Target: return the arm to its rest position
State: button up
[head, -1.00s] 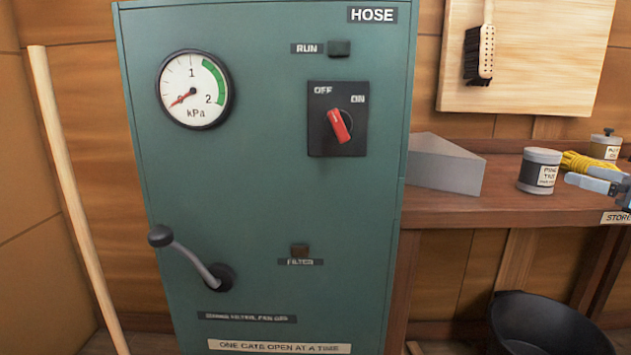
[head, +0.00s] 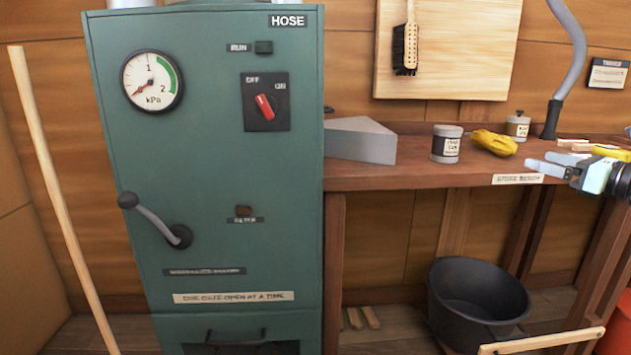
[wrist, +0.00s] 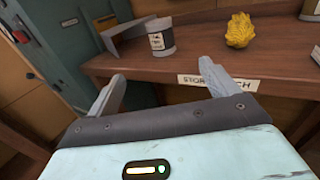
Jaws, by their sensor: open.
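My gripper (head: 545,168) is at the right in the head view, held out in front of the store bench (head: 400,180). Its two grey fingers point left and are spread apart with nothing between them. In the wrist view the open fingers (wrist: 160,85) point toward the front edge of the bench, apart from the tin and the yellow bundle. The rest of my arm is mostly out of the picture.
The green hose cabinet (head: 210,150) stands left, with a gauge, red switch and lever. The bench holds a grey wedge (head: 360,140), a labelled tin (head: 446,145) and a yellow bundle (head: 494,142). A black tub (head: 480,295) is on the floor. A pole (head: 60,200) leans at left.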

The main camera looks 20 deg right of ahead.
jog(key=w+a+f+n+g+y, duration=0.2)
jog(key=a+n+g+y, duration=0.15)
jog(key=a, duration=0.65)
jog(key=w+a+f+n+g+y, duration=0.25)
jog(key=a+n+g, duration=0.2)
jog(key=a, duration=0.45)
jog(key=s+a+f+n+g, duration=0.2)
jog(key=a+n+g, duration=0.15)
jog(key=a, duration=0.45)
jog(key=s+a+f+n+g, duration=0.25)
jog(key=a+n, duration=0.25)
jog(key=a, duration=0.3)
jog(key=s+a+f+n+g+h, duration=0.2)
jog(key=s+a+f+n+h, duration=0.25)
jog(key=s+a+n, duration=0.5)
jog(key=s+a+f+n+g+h, duration=0.25)
jog(key=s+a+n+h, duration=0.3)
jog(key=s+n, duration=0.7)
notch_tip(320, 180, up, 26)
jog(key=w+n+p, duration=0.2)
jog(key=p, duration=2.4)
jog(key=shift+w+t+y, duration=0.25)
jog(key=shift+t+y, duration=0.05)
jog(key=shift+t, duration=0.15)
